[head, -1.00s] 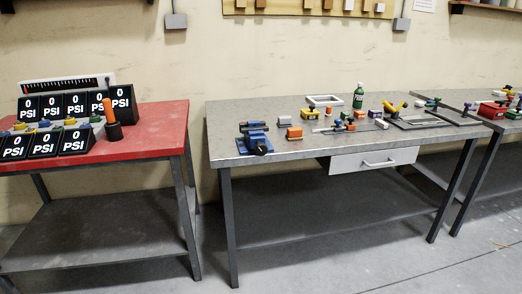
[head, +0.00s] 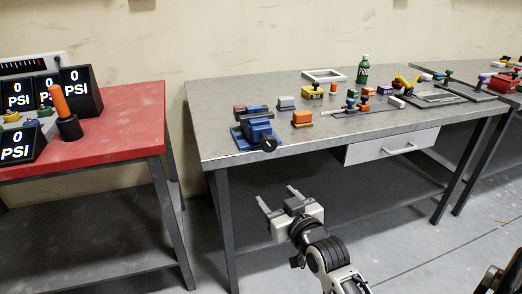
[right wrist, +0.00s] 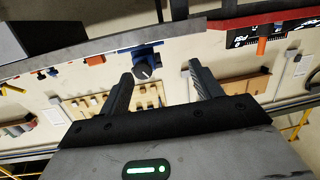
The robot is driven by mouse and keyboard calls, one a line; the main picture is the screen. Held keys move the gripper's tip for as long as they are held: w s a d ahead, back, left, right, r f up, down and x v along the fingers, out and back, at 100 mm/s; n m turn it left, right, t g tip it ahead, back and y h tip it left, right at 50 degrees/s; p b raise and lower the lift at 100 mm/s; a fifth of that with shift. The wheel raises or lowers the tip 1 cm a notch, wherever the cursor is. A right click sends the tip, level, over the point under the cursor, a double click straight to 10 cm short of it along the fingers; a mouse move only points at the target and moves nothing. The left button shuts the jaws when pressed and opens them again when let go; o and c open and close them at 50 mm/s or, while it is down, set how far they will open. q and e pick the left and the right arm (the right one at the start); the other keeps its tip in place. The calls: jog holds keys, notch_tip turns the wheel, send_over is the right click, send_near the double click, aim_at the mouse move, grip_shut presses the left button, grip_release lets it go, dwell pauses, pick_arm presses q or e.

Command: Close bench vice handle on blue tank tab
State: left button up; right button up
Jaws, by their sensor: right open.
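The blue bench vice (head: 258,129) stands at the left front corner of the grey workbench. Its dark round handle knob (head: 268,144) faces the front edge. I cannot make out a separate blue tank tab at the vice jaws. My right gripper (head: 277,197) is open and empty, in front of the bench and lower in the picture than the vice, apart from it. In the right wrist view, which looks upside down, the vice (right wrist: 140,55) and its knob show beyond the gap between the open fingers (right wrist: 161,72). My left gripper is not in view.
The grey workbench (head: 215,100) also holds an orange block (head: 302,118), a grey block (head: 286,103), a green bottle (head: 363,70) and several small clamps. A drawer (head: 393,147) hangs under its front edge. A red table (head: 130,125) with PSI displays stands left, across a gap.

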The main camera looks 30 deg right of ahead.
jog(key=m+t+h, duration=0.1)
jog(key=m+h, duration=0.1)
send_near(270, 146)
jog(key=shift+n, duration=0.3)
jog(key=x, duration=1.2)
jog(key=shift+r+b, duration=0.15)
jog(key=shift+b, duration=0.15)
jog(key=c, duration=1)
jog(key=shift+m+p, duration=0.3)
jog(key=shift+m, duration=0.2)
jog(key=o, duration=1)
